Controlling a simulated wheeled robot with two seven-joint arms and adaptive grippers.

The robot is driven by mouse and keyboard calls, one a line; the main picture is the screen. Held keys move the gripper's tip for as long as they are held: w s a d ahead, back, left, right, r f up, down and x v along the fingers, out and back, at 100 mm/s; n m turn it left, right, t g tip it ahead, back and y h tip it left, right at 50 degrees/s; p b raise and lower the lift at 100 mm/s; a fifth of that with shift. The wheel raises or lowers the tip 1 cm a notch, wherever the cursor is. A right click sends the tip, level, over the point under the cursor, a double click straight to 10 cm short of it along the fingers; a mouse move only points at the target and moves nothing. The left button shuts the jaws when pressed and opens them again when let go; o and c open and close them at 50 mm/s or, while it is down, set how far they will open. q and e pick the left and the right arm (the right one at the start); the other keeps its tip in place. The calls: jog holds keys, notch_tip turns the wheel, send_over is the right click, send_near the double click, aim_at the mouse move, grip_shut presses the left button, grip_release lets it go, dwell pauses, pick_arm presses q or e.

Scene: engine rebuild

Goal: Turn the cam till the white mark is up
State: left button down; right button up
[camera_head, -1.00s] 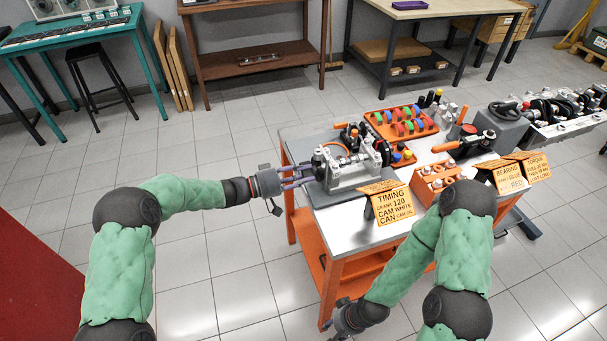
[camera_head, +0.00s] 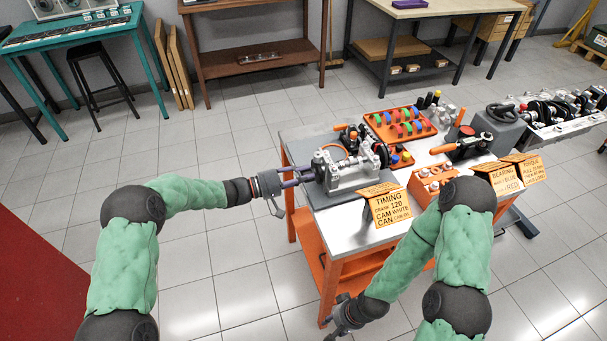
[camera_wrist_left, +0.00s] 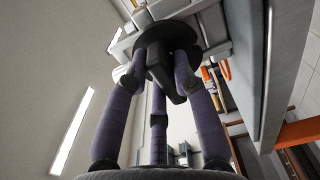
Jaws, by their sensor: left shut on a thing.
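The engine timing rig (camera_head: 350,172), a grey metal frame with shafts and an orange ring, stands on the near left of the cart top. My left gripper (camera_head: 308,174) reaches its left side from the left. In the left wrist view its fingers (camera_wrist_left: 160,68) are closed around a dark knob on a round black disc (camera_wrist_left: 168,33), which I take to be the cam's turning end. I cannot make out the white mark in either view. My right gripper (camera_head: 338,326) hangs low in front of the cart, away from the rig; its finger opening is unclear.
An orange block (camera_head: 433,180) and a grey box with tools (camera_head: 498,130) are farther right. The floor left of the cart is clear.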

dwell(0.4)
pick_arm(q)
jog(key=c, duration=1)
grip_release()
jog(key=shift+a, duration=0.15)
jog(key=v, duration=1.1)
jog(key=shift+s+a, duration=0.2)
jog(key=shift+a, duration=0.15)
